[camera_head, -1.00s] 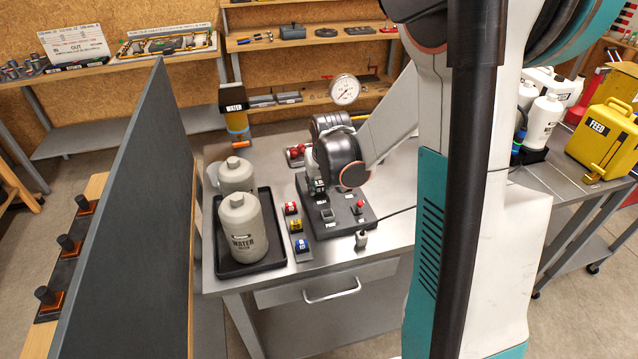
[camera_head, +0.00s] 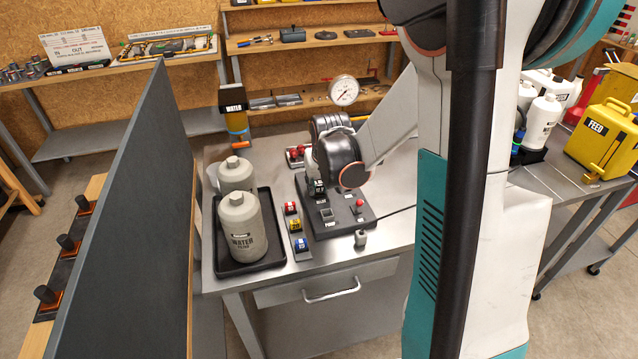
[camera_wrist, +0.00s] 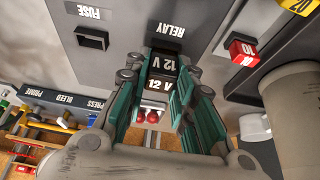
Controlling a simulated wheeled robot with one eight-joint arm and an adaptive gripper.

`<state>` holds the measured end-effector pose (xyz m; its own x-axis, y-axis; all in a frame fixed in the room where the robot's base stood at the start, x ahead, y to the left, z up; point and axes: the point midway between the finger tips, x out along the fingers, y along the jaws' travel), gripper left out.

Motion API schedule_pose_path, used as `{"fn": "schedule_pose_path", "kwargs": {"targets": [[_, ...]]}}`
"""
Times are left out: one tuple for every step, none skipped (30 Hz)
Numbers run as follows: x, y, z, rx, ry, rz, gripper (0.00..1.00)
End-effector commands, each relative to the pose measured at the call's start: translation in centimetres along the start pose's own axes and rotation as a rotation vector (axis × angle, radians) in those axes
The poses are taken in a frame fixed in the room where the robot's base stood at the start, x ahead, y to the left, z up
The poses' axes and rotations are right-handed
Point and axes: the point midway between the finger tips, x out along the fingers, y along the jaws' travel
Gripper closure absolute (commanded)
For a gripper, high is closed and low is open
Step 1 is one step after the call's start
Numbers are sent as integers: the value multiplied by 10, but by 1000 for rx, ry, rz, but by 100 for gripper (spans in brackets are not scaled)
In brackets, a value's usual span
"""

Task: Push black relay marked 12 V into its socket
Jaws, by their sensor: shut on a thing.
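The black relay (camera_wrist: 162,70) is between the fingertips of my gripper (camera_wrist: 160,76) in the wrist view, with white "12 V" lettering on two of its faces. My gripper is shut on it, a teal finger on each side. The relay is at the panel beside the white RELAY label (camera_wrist: 167,33). Its socket is hidden behind the relay and fingers, so I cannot tell how deep it sits. In the head view the relay (camera_head: 317,187) shows small at the left part of the dark control box (camera_head: 355,217), below my wrist.
A FUSE socket (camera_wrist: 92,38) is open and empty beside the relay. Red (camera_head: 290,208), yellow (camera_head: 295,224) and blue (camera_head: 301,244) fuses stand in a strip left of the box. A black tray (camera_head: 228,268) with two bottles stands farther left, near a tall dark panel (camera_head: 125,220).

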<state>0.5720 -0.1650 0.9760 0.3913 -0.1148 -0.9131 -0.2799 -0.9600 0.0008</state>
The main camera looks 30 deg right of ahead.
Motion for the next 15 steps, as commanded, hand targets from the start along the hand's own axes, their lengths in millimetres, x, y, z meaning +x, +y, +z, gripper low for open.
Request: {"fn": "schedule_pose_path", "kwargs": {"targets": [[8,0,13,0,-22,0,100],[9,0,13,0,-22,0,100],[10,0,13,0,-22,0,100],[10,0,13,0,-22,0,100],[11,0,14,0,-22,0,100],[12,0,14,0,-22,0,100],[13,0,14,0,-22,0,100],[13,0,14,0,-22,0,100],[14,0,14,0,-23,0,100],[14,0,15,0,-23,0,100],[15,0,15,0,-23,0,100],[15,0,15,0,-23,0,100],[15,0,15,0,-23,0,100],[15,0,15,0,-23,0,100],[15,0,15,0,-23,0,100]]}}
